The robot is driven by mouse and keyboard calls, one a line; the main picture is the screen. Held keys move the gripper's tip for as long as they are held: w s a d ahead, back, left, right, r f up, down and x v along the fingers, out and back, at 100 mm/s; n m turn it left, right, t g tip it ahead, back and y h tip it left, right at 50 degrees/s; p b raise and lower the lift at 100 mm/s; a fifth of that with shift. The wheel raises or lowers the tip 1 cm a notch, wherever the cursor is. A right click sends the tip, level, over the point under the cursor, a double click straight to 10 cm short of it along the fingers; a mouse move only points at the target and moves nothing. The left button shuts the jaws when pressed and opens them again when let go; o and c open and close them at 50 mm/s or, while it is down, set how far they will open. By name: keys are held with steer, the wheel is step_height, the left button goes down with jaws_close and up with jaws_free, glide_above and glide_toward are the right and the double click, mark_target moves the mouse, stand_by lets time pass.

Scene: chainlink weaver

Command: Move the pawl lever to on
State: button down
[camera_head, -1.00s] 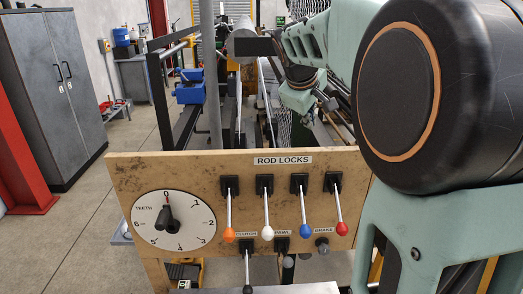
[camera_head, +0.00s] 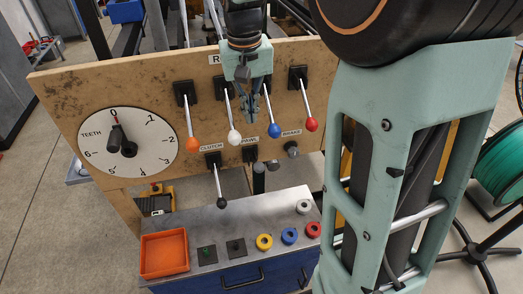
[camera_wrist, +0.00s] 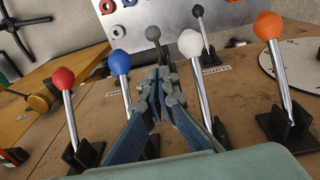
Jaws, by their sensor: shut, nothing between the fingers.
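The pawl lever (camera_head: 259,178) is under the PAWL label, below the rod lock row on the wooden panel; its short rod seems to point out and down, with a dark grey end. A grey knob (camera_wrist: 153,33) beyond my fingertips in the wrist view is probably its end; my fingers partly hide its rod. My gripper (camera_head: 253,118) is shut and empty, pointing down in front of the panel between the white-knobbed lever (camera_head: 234,136) and the blue-knobbed lever (camera_head: 274,130). In the wrist view my gripper (camera_wrist: 163,80) sits between the same two levers; I cannot tell whether it touches either.
The black-knobbed clutch lever (camera_head: 222,202) hangs left of the pawl, the brake lever (camera_head: 292,150) right. Orange (camera_head: 193,144) and red (camera_head: 311,124) knobs flank the row. A teeth dial (camera_head: 128,142) is at left. Below stands a cabinet with an orange tray (camera_head: 164,254) and coloured rings.

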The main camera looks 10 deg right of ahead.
steer(key=shift+s+d+f, duration=0.15)
steer(key=shift+d+f, duration=0.05)
steer(key=shift+f, duration=2)
steer(key=shift+s+d+f, duration=0.15)
steer(key=shift+s+f, duration=0.05)
steer(key=shift+f, duration=1.95)
steer(key=shift+s+d+f, duration=0.15)
steer(key=shift+d+f, duration=0.05)
steer(key=shift+f, duration=2)
steer(key=shift+f+b, duration=0.15)
steer(key=shift+b, duration=0.25)
